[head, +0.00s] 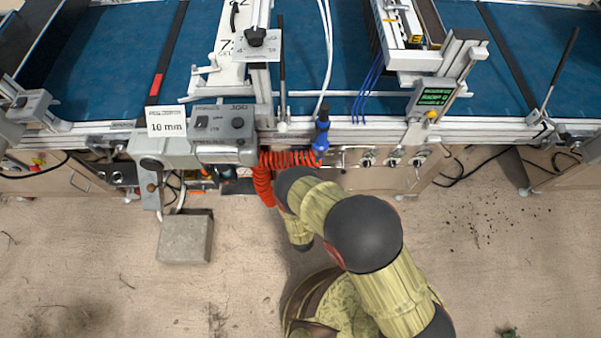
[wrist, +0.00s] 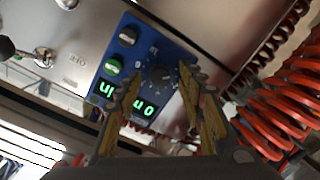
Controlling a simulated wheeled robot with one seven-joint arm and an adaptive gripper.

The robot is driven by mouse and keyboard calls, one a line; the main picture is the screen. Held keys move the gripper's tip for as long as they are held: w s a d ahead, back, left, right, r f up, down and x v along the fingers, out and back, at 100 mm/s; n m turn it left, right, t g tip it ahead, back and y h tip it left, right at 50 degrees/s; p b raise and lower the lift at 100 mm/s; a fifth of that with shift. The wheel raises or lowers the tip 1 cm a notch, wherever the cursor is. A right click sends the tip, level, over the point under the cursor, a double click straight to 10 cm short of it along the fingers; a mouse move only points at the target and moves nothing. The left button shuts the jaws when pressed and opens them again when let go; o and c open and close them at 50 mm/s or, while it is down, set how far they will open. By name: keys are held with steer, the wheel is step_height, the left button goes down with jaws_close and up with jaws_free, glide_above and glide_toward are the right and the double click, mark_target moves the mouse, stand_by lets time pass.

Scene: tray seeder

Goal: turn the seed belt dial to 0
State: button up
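A blue control panel (wrist: 168,48) shows in the wrist view, set in a metal face. It carries a large dark dial (wrist: 160,75), a black knob (wrist: 128,36), a green button or knob (wrist: 113,65) and two lit green displays (wrist: 146,107). The panel labels are too small to read, so I cannot confirm which control is the seed belt dial. My gripper (wrist: 158,76) is open, its fingertips on either side of the large dial; contact is unclear. In the head view my arm hides the gripper and panel.
A red coiled hose (wrist: 285,110) runs close to the right of my gripper; it also shows in the head view (head: 285,158). The seeder's front rail (head: 340,133) spans the back. Other floor is mostly clear.

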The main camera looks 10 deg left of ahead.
steer(key=f+v, duration=0.1)
steer(key=v, duration=1)
steer(key=shift+s+r, duration=0.45)
steer(key=shift+r, duration=0.05)
steer(key=shift+d, duration=0.1)
